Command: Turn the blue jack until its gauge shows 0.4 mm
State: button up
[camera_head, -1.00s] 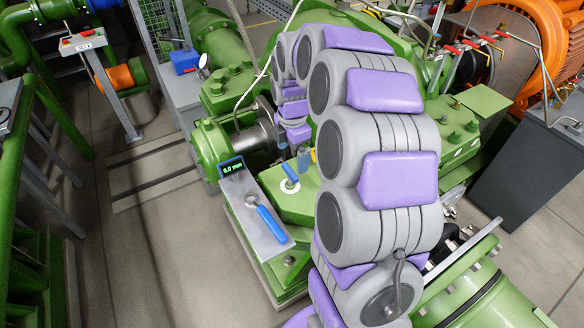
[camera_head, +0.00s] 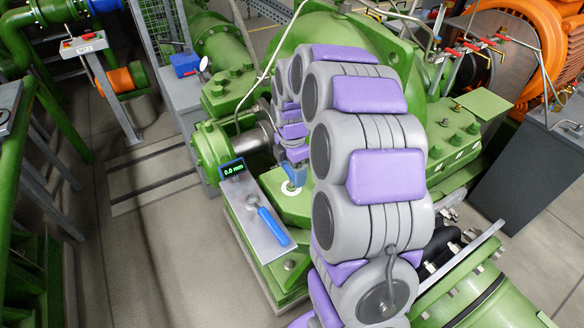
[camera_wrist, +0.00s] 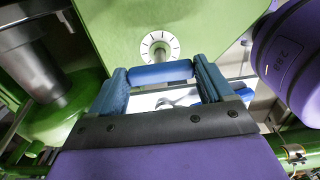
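The jack's gauge (camera_head: 232,168) shows green digits that read 0.0 mm in the head view. Right of it, the jack's white dial (camera_head: 290,189) sits on a green block, with the blue handle mostly hidden behind my gripper (camera_head: 296,174). In the wrist view, the blue handle (camera_wrist: 160,73) lies crosswise between the blue fingers of my gripper (camera_wrist: 161,77), just in front of the marked white dial (camera_wrist: 160,47). The fingers are wide apart, one at each end of the handle. Whether they touch its ends I cannot tell.
A tool with a blue grip (camera_head: 272,225) lies on the grey plate (camera_head: 250,208) below the gauge. Green machine casing (camera_head: 340,40) stands close behind and right of my arm. A dark cabinet (camera_head: 515,165) is at the right. The floor (camera_head: 150,250) at left is clear.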

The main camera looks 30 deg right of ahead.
jog(key=shift+a, duration=0.1)
jog(key=c, duration=0.5)
jog(key=shift+m, duration=0.3)
